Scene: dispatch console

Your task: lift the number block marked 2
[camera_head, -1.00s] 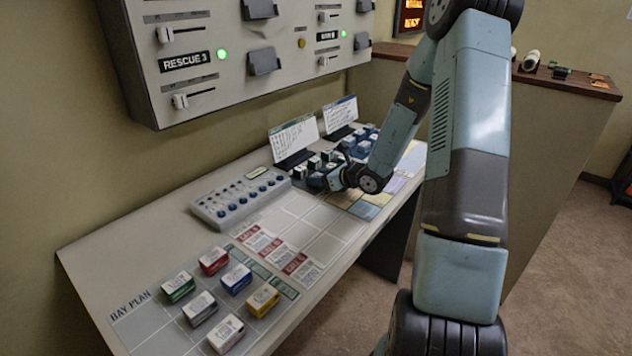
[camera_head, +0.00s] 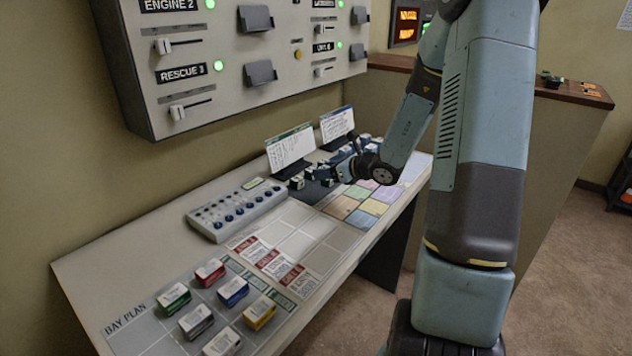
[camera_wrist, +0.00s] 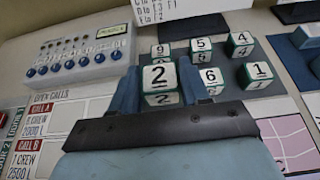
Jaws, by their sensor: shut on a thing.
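The number block marked 2 (camera_wrist: 159,78) is a white cube with dark green edges, held between the two blue fingers of my gripper (camera_wrist: 158,88) in the wrist view. Its 2 shows on the upper face and again on the face below. It looks larger than its neighbours, but I cannot tell whether it is clear of the surface. In the head view my gripper (camera_head: 338,172) is over the dark block area on the console, and the block in it is too small to make out.
Blocks marked 6 (camera_wrist: 210,76), 1 (camera_wrist: 258,70), 5 (camera_wrist: 201,44), 4 (camera_wrist: 241,39) and 9 (camera_wrist: 161,50) stand close behind and to the right. A knob panel (camera_head: 237,207) lies left. Card stands (camera_head: 291,147) rise behind. Coloured vehicle blocks (camera_head: 233,289) sit at the front.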

